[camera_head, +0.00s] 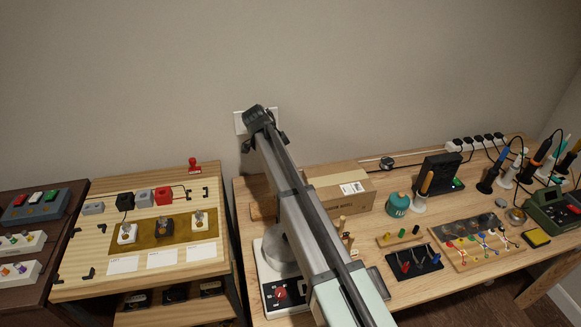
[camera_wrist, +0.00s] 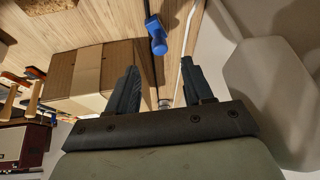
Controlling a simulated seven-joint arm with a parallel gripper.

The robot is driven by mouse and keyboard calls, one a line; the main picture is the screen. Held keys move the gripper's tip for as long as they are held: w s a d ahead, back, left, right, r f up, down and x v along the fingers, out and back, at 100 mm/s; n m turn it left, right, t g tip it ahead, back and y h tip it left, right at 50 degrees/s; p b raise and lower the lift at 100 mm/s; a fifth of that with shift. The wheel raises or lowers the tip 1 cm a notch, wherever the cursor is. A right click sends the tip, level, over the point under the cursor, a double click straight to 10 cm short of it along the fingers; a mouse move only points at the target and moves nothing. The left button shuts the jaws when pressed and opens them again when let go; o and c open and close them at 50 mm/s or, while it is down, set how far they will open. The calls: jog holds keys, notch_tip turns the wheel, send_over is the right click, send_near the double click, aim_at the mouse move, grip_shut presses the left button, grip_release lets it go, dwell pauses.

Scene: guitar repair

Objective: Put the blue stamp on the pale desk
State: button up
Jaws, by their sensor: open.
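In the wrist view, a blue object (camera_wrist: 157,38) with a thin shaft and thicker end, probably the blue stamp, lies on the wooden tabletop (camera_wrist: 115,15) beyond my fingertips. I cannot pick it out in the head view, where my arm hides part of the bench. My gripper (camera_wrist: 160,72) is open and empty, its two dark fingers apart and not touching the blue object. In the head view my gripper (camera_head: 258,122) is high near the wall. The pale desk (camera_head: 100,200) stands at left, with a red stamp (camera_head: 194,163) at its back edge.
A cardboard box (camera_head: 345,188) stands on the bench beside my arm; it also shows left of my fingers in the wrist view (camera_wrist: 90,75). Switches, boards and white cards occupy much of the pale desk. A teal canister (camera_head: 397,204) and tools crowd the bench's right side.

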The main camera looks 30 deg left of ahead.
jog(key=shift+v, duration=1.75)
jog(key=shift+w, duration=0.1)
